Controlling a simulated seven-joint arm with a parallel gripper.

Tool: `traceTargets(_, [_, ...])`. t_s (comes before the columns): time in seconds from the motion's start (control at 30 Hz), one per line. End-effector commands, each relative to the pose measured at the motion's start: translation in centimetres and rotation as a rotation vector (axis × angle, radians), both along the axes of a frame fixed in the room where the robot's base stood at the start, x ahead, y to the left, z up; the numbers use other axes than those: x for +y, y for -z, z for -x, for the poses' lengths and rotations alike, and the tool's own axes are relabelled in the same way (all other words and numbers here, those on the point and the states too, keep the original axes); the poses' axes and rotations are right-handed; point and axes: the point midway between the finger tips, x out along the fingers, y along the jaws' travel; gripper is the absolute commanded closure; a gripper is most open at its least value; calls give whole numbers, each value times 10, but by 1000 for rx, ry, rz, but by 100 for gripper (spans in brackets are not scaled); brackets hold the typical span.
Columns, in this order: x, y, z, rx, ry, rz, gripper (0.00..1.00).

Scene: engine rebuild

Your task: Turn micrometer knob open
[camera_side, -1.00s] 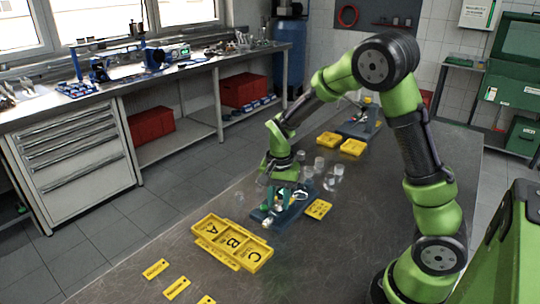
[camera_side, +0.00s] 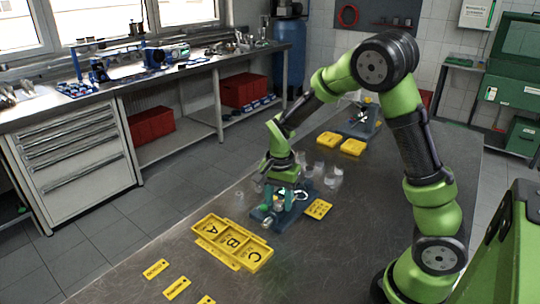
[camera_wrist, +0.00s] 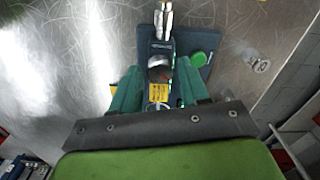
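The micrometer sits in a dark blue stand (camera_side: 270,214) on the metal table in the side view. In the wrist view its base (camera_wrist: 205,78), a silver rounded part (camera_wrist: 158,70) and slim metal rods at the top show. I cannot tell clearly which part is the knob. My gripper (camera_wrist: 159,68) is directly over the stand, its two teal fingers apart on either side of the silver part. Contact with it cannot be made out. In the side view, my gripper (camera_side: 288,190) is small and blends into the stand.
A yellow tray marked A, B, C (camera_side: 268,257) stands in front of the stand. A yellow plate (camera_side: 318,209) lies to its right. Clear glass containers (camera_side: 333,177) stand close behind my gripper. A second stand (camera_side: 360,126) and yellow trays (camera_side: 352,147) are farther back.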

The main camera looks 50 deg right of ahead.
Motion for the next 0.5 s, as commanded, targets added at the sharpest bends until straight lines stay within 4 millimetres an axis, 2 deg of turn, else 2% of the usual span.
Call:
traceTargets(0.07, [0,0,0,0,-1,0,44])
traceTargets(0.37, [0,-2,0,-1,-2,1,44])
traceTargets(0.5, [0,-16,-1,-5,-3,0,44])
